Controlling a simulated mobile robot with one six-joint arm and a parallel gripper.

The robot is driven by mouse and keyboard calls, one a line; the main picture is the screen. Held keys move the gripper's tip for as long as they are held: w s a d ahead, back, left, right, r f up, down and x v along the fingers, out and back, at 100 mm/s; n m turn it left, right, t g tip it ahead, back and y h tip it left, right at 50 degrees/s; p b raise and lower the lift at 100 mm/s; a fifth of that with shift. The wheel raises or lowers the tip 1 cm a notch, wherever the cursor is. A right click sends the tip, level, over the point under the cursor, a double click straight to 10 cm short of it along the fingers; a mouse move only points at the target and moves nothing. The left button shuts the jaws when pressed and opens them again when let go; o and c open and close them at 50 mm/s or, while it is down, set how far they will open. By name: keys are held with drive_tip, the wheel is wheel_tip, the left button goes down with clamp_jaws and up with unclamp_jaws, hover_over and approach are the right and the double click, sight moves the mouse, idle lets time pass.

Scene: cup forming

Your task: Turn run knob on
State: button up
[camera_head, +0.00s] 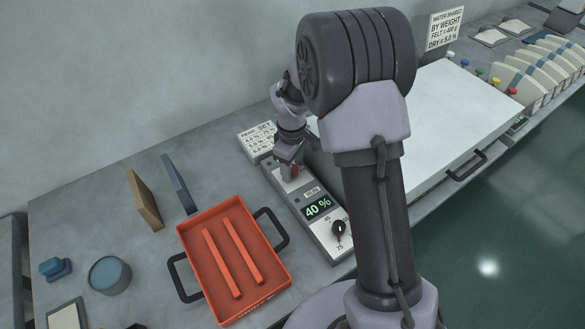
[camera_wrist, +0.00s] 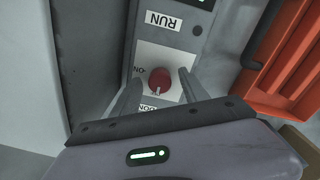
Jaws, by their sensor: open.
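The run knob (camera_wrist: 160,80) is a small round red knob on a white plate in the wrist view, beside an upside-down RUN label (camera_wrist: 163,20). A pale mark on the knob points toward the bottom of that view. My gripper (camera_wrist: 161,77) is open, with one finger on each side of the knob and visible gaps to it. Small labels on the plate are partly hidden by my fingers. In the head view my gripper (camera_head: 289,155) is over the far end of the grey control panel (camera_head: 322,234), where the red knob (camera_head: 294,173) shows just below it.
The panel also has a display (camera_head: 317,207) reading 40 % and a black dial (camera_head: 339,228). An orange tray (camera_head: 200,268) with two bars and black handles stands close left. A white-topped unit (camera_head: 455,105) is on the right. A SET/READ sign (camera_head: 258,138) stands behind.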

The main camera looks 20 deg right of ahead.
clamp_jaws()
drive_tip(key=shift+m, duration=0.3)
drive_tip(key=m, duration=1.3)
drive_tip(key=m+b, duration=0.1)
drive_tip(key=m, duration=0.3)
drive_tip(key=shift+r+m, duration=0.1)
drive_tip(key=shift+m, duration=0.2)
idle(0.5)
